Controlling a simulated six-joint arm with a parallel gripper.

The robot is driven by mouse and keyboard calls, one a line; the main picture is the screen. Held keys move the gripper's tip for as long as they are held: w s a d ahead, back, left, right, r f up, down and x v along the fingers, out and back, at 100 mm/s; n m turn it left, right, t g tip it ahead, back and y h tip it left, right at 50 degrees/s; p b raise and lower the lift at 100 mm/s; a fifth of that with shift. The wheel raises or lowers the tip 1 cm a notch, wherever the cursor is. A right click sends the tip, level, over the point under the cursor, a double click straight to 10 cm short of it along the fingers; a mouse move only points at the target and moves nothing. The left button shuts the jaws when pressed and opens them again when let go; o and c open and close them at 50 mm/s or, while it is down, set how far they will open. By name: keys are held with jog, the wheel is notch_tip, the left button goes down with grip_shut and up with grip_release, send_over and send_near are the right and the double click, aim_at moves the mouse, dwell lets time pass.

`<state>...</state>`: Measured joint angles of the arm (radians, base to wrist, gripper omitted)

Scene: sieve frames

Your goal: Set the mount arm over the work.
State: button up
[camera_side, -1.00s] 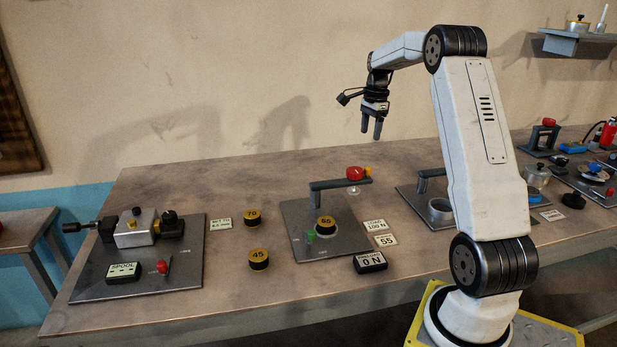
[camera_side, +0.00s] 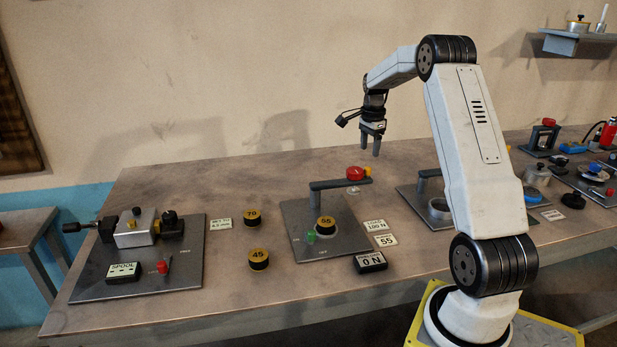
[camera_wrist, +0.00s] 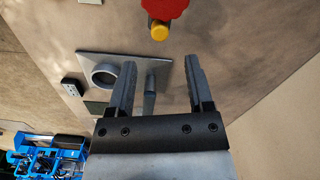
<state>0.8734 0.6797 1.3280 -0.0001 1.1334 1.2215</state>
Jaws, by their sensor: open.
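The mount arm (camera_side: 328,185) is a dark grey bar on a post at the back left of a grey plate (camera_side: 345,235). It reaches to the right along the plate's back edge. Its free end carries a red knob (camera_side: 355,173) with a yellow part; the knob also shows at the top of the wrist view (camera_wrist: 165,8). A black puck with a gold top marked 55 (camera_side: 325,223) sits on the plate, in front of the bar and apart from the knob. My gripper (camera_side: 371,145) is open and empty, above and slightly right of the knob, fingers pointing down.
Two loose pucks, 70 (camera_side: 252,218) and 45 (camera_side: 258,259), stand left of the plate. A black readout showing 0 N (camera_side: 370,262) lies in front. A second plate with a ring (camera_side: 440,208) stands to the right. A spool fixture (camera_side: 140,230) is at the far left.

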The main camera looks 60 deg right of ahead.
aim_at(368, 167)
jog(key=shift+f, duration=3.35)
grip_shut()
